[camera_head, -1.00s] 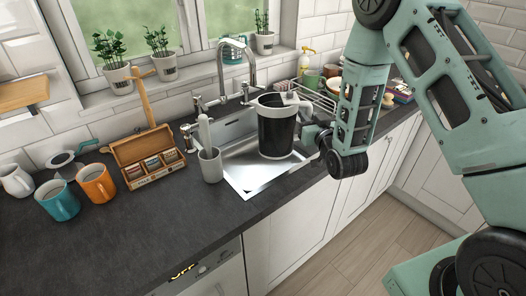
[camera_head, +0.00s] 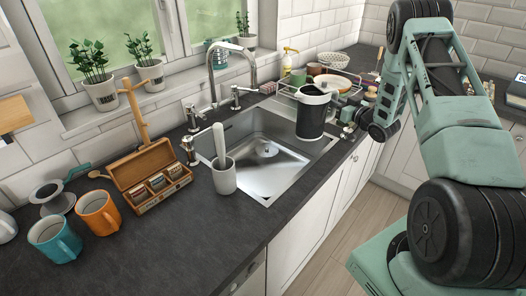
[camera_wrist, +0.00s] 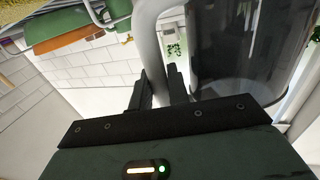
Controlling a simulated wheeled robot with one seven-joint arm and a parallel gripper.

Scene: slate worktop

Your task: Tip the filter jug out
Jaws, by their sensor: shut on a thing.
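The filter jug (camera_head: 312,114), dark with a white rim and handle, is upright in the head view at the right end of the sink (camera_head: 262,186). Whether its base touches anything is unclear. My gripper (camera_head: 347,128) is at the jug's right side, small and partly hidden in that view. In the wrist view my gripper (camera_wrist: 158,88) is shut on the jug's pale handle (camera_wrist: 150,45), with the dark, see-through jug body (camera_wrist: 240,50) beside the fingers. The jug's inside is not clear. The sink basin shows a drain and no standing water that I can make out.
The tap (camera_head: 218,68) stands behind the sink. A grey cup with a brush (camera_head: 223,175) is at its left front. A wooden box (camera_head: 150,178) and mugs (camera_head: 98,212) stand further left. A dish rack with crockery (camera_head: 325,83) is behind the jug.

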